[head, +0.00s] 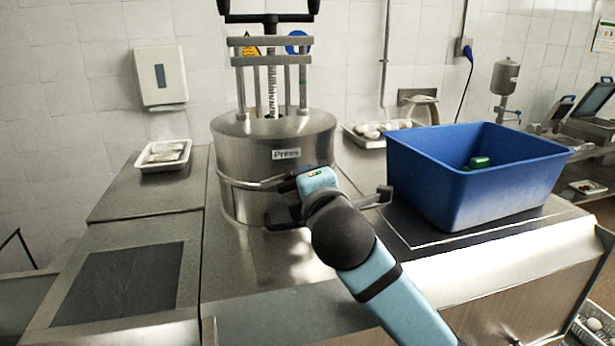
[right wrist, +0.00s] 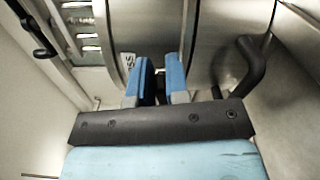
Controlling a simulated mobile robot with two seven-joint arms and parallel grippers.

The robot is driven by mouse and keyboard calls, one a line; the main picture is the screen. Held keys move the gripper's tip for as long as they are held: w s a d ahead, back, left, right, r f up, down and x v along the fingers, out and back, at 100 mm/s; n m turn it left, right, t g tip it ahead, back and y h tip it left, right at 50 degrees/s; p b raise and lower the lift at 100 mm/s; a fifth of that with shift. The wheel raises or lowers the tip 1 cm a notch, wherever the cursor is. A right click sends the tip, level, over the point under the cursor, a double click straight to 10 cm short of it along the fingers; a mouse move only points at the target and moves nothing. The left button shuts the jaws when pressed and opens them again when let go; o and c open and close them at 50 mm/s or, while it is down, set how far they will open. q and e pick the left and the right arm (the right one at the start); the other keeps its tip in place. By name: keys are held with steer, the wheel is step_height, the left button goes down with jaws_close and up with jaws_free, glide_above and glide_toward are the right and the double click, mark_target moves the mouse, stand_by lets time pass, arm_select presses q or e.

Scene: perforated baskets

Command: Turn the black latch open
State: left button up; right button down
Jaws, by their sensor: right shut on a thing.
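The steel press (head: 240,150), a round drum labelled "Press", stands on the steel counter. My right gripper (head: 285,200) is at the front of the drum, at its band. In the right wrist view, its two blue-padded fingers (right wrist: 161,75) are close together against the drum, with a narrow dark piece, the black latch (right wrist: 160,90), between them. The gripper is shut on this latch. Most of the latch is hidden by the fingers, so its angle cannot be told. My left gripper is not in view.
A blue bin (head: 460,190) with a green item (head: 480,162) stands on the counter to the right.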

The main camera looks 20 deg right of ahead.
steer(key=shift+a+f+m, duration=0.1)
steer(key=shift+f+m, duration=0.45)
steer(key=shift+m, duration=0.55)
steer(key=c, duration=1.2)
jaws_free()
steer(key=shift+o, duration=0.4)
steer(key=shift+a+r, duration=0.1)
steer(key=shift+a, duration=0.05)
steer(key=shift+d, duration=0.2)
